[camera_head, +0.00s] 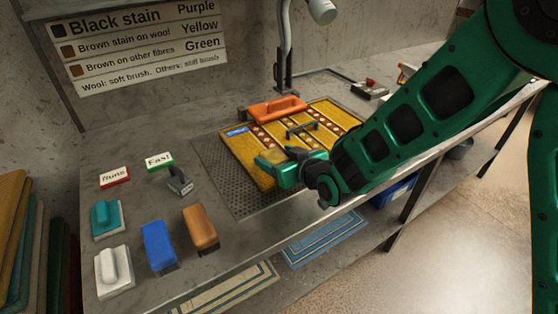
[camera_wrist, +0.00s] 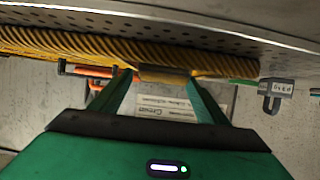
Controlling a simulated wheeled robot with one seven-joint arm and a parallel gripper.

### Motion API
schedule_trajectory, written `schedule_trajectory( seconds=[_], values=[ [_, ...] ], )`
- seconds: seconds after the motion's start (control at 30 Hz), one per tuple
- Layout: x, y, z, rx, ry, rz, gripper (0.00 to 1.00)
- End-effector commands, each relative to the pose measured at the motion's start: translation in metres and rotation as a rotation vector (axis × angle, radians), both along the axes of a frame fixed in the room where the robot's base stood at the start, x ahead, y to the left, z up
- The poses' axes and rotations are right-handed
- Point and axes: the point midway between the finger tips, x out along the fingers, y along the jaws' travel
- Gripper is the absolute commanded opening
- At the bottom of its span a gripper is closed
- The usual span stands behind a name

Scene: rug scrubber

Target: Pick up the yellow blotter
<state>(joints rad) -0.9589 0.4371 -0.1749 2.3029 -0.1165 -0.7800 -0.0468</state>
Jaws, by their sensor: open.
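I cannot tell for sure which thing is the yellow blotter. An orange pad with a raised handle (camera_head: 277,108) lies at the back of a yellow patterned rug (camera_head: 340,112); part of it seems to show in the wrist view (camera_wrist: 92,72). My gripper (camera_head: 262,163) is open at the rug's front left, over or beside its edge. In the wrist view, my fingertips (camera_wrist: 156,76) sit either side of a small tan piece (camera_wrist: 165,73) against the rug's ribbed yellow edge (camera_wrist: 60,42). I cannot tell whether they touch it. My arm hides the rug's front right.
The rug lies on a perforated plate (camera_head: 212,165). At the left are a teal-handled block (camera_head: 106,217), a white one (camera_head: 112,268), a blue brush (camera_head: 157,244) and a brown brush (camera_head: 200,228). Coloured panels (camera_head: 12,240) stand far left. A dark handle (camera_head: 302,129) stands on the rug.

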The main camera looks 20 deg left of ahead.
Motion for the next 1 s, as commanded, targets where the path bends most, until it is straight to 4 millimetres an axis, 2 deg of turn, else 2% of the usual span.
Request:
schedule_trajectory(
  seconds=[0.17, 0.3, 0.33, 0.37, 0.73, 0.87, 1.0],
  values=[
    [0.000, 0.000, 0.000, 0.000, 0.000, 0.000, 0.69],
    [0.000, 0.000, 0.000, 0.001, 0.001, 0.000, 0.35],
    [0.000, 0.000, 0.000, 0.001, 0.001, 0.000, 0.28],
    [0.000, 0.000, 0.000, 0.001, 0.001, 0.000, 0.25],
    [0.000, 0.000, 0.003, 0.001, 0.000, 0.000, 0.25],
    [0.000, 0.000, 0.012, 0.004, -0.002, 0.000, 0.25],
    [0.001, 0.000, 0.029, 0.005, -0.002, -0.002, 0.25]
  ],
)
